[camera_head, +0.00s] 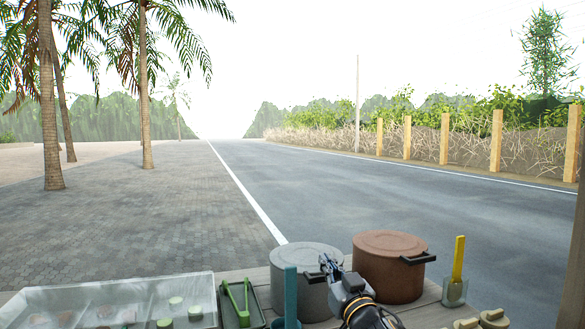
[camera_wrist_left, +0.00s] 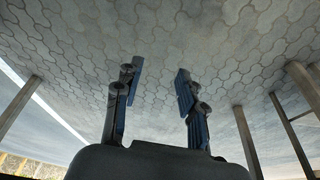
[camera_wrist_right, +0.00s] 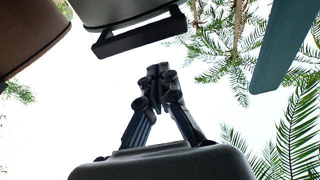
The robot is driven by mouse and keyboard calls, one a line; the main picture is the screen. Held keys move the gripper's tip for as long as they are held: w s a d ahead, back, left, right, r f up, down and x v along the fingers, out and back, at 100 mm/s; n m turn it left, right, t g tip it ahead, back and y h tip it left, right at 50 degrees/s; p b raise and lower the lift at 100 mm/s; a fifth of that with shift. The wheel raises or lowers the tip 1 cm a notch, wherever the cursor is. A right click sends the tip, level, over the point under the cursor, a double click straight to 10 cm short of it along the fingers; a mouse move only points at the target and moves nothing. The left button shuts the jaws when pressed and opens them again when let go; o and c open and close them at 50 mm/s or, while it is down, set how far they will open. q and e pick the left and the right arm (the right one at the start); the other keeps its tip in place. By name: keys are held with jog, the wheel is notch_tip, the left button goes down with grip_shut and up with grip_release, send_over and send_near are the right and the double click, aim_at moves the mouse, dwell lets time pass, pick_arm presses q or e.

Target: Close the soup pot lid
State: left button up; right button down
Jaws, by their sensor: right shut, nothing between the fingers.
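A grey pot (camera_head: 297,262) and a reddish-brown pot (camera_head: 388,274) stand side by side at the table's far edge. Each looks covered by a flat lid of its own colour; I cannot tell which is the soup pot. My right gripper (camera_head: 328,264) is shut and empty, in front of the grey pot's right side, hiding part of it. In the right wrist view the grey pot (camera_wrist_right: 115,10) shows its black handle (camera_wrist_right: 140,36) beyond the shut fingertips (camera_wrist_right: 158,72), apparently apart from them. My left gripper (camera_wrist_left: 160,76) is open and empty, seen only in its wrist view.
A clear tray (camera_head: 110,292) with small round pieces lies at the left, beside a dark tray (camera_head: 258,296) with green tongs (camera_head: 236,300). A teal upright object (camera_head: 291,290) stands before the grey pot. A glass with a yellow utensil (camera_head: 458,262) stands right.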

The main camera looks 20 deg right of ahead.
aim_at(325, 277)
pick_arm(q)
jog(key=r+b, duration=0.1)
jog(key=w+r+t+b, duration=0.1)
jog(key=r, duration=0.1)
jog(key=shift+d, duration=0.2)
pick_arm(e)
jog(key=f, duration=0.3)
jog(key=shift+s+f, duration=0.3)
jog(key=shift+f, duration=0.05)
